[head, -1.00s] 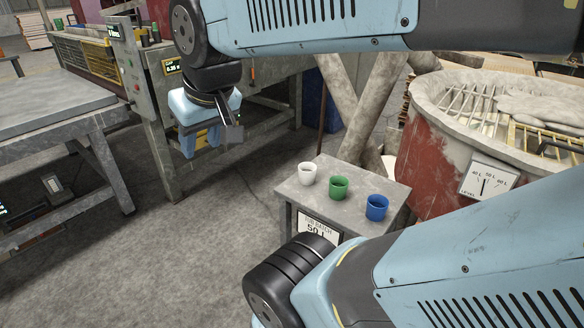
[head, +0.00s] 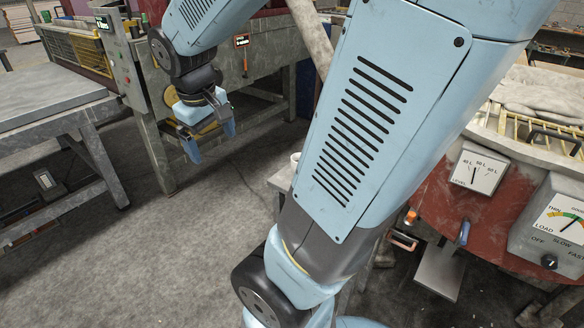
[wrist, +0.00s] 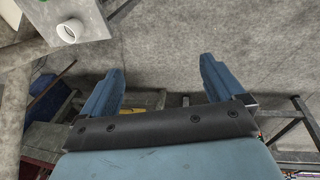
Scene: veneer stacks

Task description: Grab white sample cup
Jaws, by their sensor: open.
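The white sample cup (head: 295,160) stands at the edge of a small grey table (head: 279,180), mostly hidden behind my arm in the head view. In the wrist view the white cup (wrist: 70,31) shows whole near a corner of the grey table (wrist: 97,22), up and left of my fingers. My gripper (head: 212,143) hangs left of the cup in the head view, apart from it. In the wrist view my gripper (wrist: 163,66) has its two blue fingers wide apart with nothing between them.
A red vat (head: 480,215) with a level gauge (head: 474,172) stands at the right. A grey bench (head: 50,105) and a machine with a control panel (head: 122,62) stand at the left. The floor between is clear. My arm hides the rest of the small table.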

